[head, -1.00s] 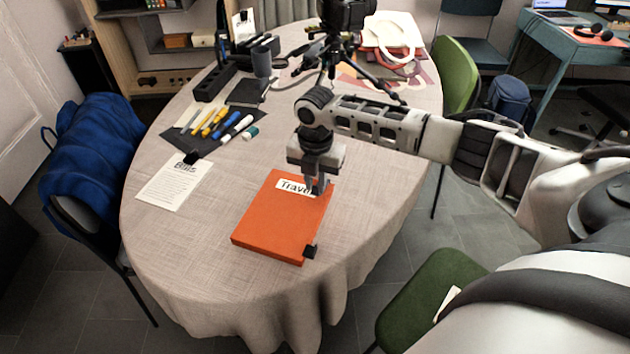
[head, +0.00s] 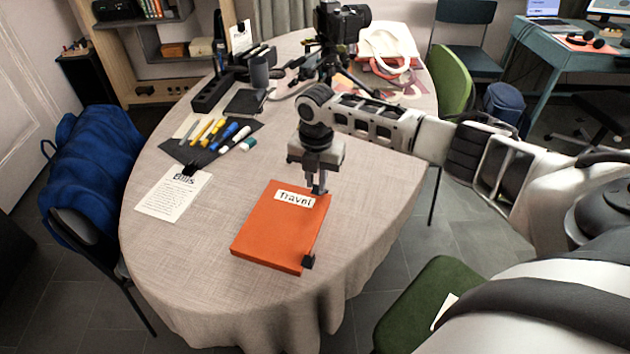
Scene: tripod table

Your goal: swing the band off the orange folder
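The orange folder (head: 272,235) lies flat on the table, with a white label reading "Travel" (head: 295,198) near its far edge. A small black piece (head: 309,262) sits at its near right corner. A thin dark line seems to run along the folder's right edge; I cannot tell for sure that it is the band. My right gripper (head: 318,190) points down at the folder's far right corner, its fingertips at or just above it. Its fingers look close together, but I cannot tell if they are shut or hold anything. My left gripper is not in view.
The table (head: 190,265) is clear around the folder's near and left sides. A printed sheet (head: 172,198) with a black clip, a dark mat (head: 185,153) with several markers, a black notebook (head: 245,102) and a camera on a tripod (head: 338,45) stand or lie farther back.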

